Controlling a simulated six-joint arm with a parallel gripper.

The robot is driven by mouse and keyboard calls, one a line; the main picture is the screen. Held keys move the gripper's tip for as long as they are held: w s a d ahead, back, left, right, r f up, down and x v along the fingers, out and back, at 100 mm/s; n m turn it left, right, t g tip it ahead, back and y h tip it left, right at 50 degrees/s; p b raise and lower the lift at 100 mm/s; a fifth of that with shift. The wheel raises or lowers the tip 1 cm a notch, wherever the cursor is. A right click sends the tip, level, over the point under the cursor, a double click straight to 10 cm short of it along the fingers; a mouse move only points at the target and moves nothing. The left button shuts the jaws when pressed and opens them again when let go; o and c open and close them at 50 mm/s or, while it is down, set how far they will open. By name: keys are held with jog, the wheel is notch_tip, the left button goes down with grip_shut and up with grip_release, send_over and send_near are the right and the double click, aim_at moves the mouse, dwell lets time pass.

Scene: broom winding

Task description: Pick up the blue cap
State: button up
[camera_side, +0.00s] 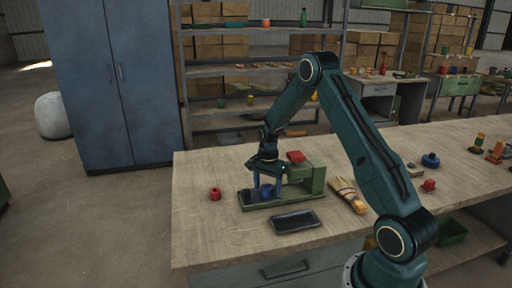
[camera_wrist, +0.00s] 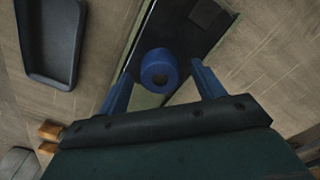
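The blue cap (camera_wrist: 158,72) is a short round piece with a dark hole in its middle. In the wrist view it stands on the green fixture's dark base, between the two blue fingers of my gripper (camera_wrist: 162,70). The fingers are apart, with a gap on each side of the cap, so my gripper is open. In the side view my gripper (camera_side: 267,187) points down at the left part of the green fixture (camera_side: 282,201). There the cap shows only as a small blue patch (camera_side: 267,191) between the fingers, partly hidden.
A dark tray (camera_side: 295,221) lies in front of the fixture; a red cylinder (camera_side: 215,194) stands to its left. A broom head (camera_side: 347,194) lies to the right. Another blue piece (camera_side: 430,160) is farther right.

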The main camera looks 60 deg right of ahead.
aim_at(267, 187)
jog(key=c, duration=1.1)
jog(key=shift+o, duration=0.2)
notch_tip(267, 187, up, 20)
dwell(0.5)
